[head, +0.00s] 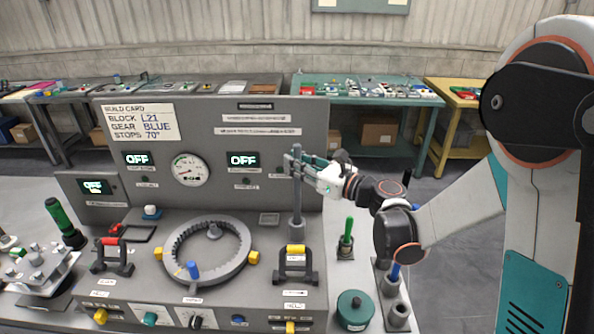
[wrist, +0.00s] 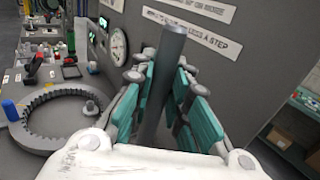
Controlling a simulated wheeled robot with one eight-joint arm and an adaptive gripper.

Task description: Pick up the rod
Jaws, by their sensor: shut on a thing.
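The rod (head: 297,192) is a grey, slim upright cylinder at the right of the grey console, in front of its back panel. Its lower end meets a thicker grey socket or collar (head: 296,228); I cannot tell whether it is still seated in it. My gripper (head: 297,163) comes from the right and is shut on the rod near its upper part. In the wrist view the rod (wrist: 163,85) stands between the teal finger pads, slightly tilted in the picture, with its top above them. Its lower part is hidden there by the gripper's white body.
A toothed grey ring (head: 207,252) lies left of the rod. A black handle with a yellow grip (head: 296,262) stands just in front. A green-handled tool (head: 347,235) and a teal round container (head: 354,309) are to the right. The back panel (head: 260,135) stands close behind.

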